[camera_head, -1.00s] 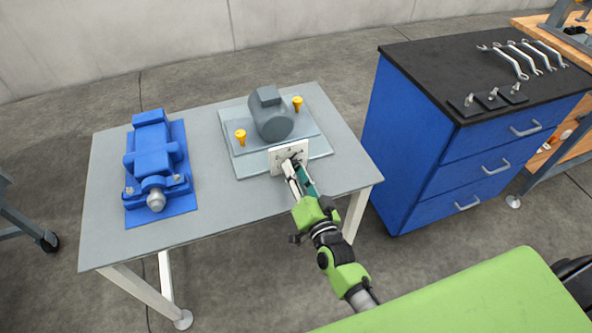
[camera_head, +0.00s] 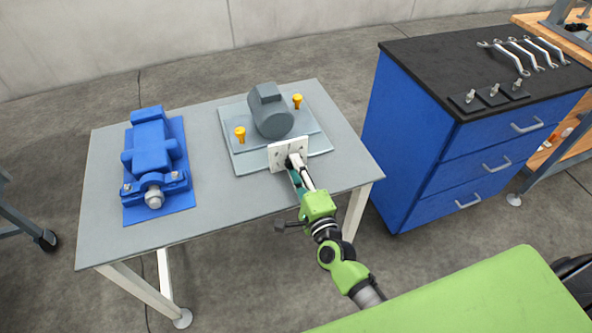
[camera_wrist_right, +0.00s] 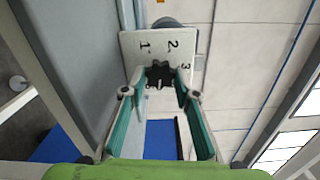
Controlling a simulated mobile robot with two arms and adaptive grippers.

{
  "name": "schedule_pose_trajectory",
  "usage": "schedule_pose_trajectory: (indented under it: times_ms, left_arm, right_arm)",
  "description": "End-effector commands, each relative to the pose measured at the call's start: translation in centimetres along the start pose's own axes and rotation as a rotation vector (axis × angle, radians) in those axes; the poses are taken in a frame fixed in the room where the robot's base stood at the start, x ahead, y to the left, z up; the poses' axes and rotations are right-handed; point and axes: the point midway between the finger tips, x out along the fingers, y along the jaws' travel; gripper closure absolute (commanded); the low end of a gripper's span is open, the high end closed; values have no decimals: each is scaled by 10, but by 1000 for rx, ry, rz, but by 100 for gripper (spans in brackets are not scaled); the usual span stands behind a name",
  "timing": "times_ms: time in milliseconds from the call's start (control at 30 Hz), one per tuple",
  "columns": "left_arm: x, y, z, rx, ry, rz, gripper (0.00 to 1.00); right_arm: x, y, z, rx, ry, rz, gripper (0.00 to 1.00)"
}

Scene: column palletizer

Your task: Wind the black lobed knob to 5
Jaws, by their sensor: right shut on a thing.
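The black lobed knob (camera_wrist_right: 158,73) sits on a white plate (camera_wrist_right: 181,44) with the numerals 1, 2 and 3 visible in the right wrist view. The rest of the dial is hidden, and I cannot tell which number the knob points to. In the head view the plate (camera_head: 275,158) stands upright at the front of the grey motor's base. My right gripper (camera_wrist_right: 161,80) is shut on the knob, one finger on each side; in the head view the gripper (camera_head: 295,164) covers most of it. My left gripper is not in view.
A grey motor (camera_head: 271,115) with two yellow knobs (camera_head: 240,134) stands behind the plate on the grey table (camera_head: 225,193). A blue machine (camera_head: 150,157) is at the table's left. A blue cabinet (camera_head: 410,139) with wrenches on top stands to the right.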

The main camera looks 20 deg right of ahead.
Motion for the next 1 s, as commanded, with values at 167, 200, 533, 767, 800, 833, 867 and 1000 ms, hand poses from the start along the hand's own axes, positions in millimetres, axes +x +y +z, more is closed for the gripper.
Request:
schedule_pose_trajectory:
  times_ms: [167,200,533,767,800,833,867,1000]
  left_arm:
    - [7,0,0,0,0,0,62]
    - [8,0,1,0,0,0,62]
    - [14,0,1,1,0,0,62]
    - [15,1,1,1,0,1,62]
    - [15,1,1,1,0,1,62]
    - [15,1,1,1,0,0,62]
    - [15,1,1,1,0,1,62]
    - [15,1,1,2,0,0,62]
  right_arm:
    - [0,2,0,150,-1,1,93]
    - [0,2,0,181,-1,1,93]
    - [0,2,0,363,0,1,93]
    - [0,2,0,414,0,1,93]
    - [0,1,0,418,0,2,93]
    - [0,1,0,421,0,2,93]
    - [0,1,0,423,1,2,93]
    - [0,1,0,426,0,2,93]
